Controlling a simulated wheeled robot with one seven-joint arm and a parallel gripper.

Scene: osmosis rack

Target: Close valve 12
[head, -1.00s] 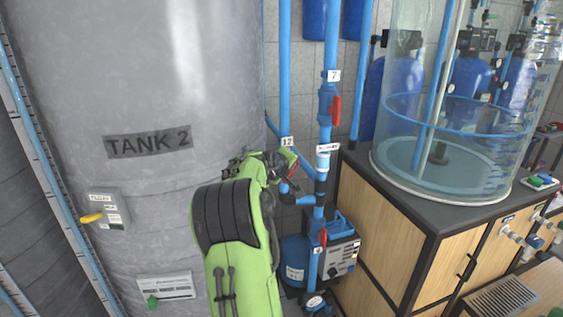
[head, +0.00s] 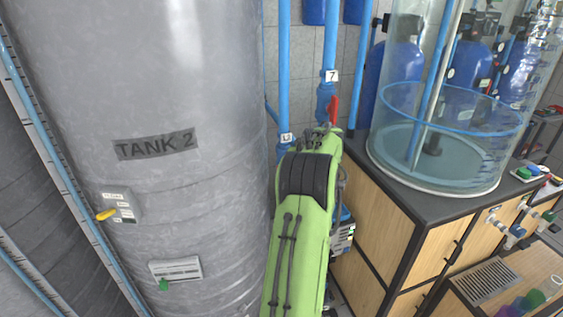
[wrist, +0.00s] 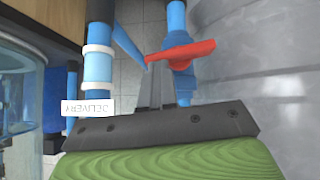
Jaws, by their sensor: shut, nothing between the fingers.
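The label 12 (head: 286,137) is on the blue pipe beside the tank in the head view. My arm hides the valve below it there. In the wrist view a red handle (wrist: 180,54) sits on a blue valve body and pipe (wrist: 182,85) next to the tank; it lies roughly across the pipe, slightly tilted. No number shows on it there, but it appears to be valve 12. My gripper (wrist: 156,68) is shut and empty, its fingertips close beside the handle's left part. I cannot tell whether they touch. In the head view my arm hides the fingers.
The grey tank 2 (head: 150,70) stands close on the left. A pipe labelled DELIVERY (wrist: 88,108) runs close by in the wrist view. Valve 7's red handle (head: 333,108) is just beyond my arm. A wooden cabinet (head: 390,215) with a clear cylinder (head: 440,120) stands right.

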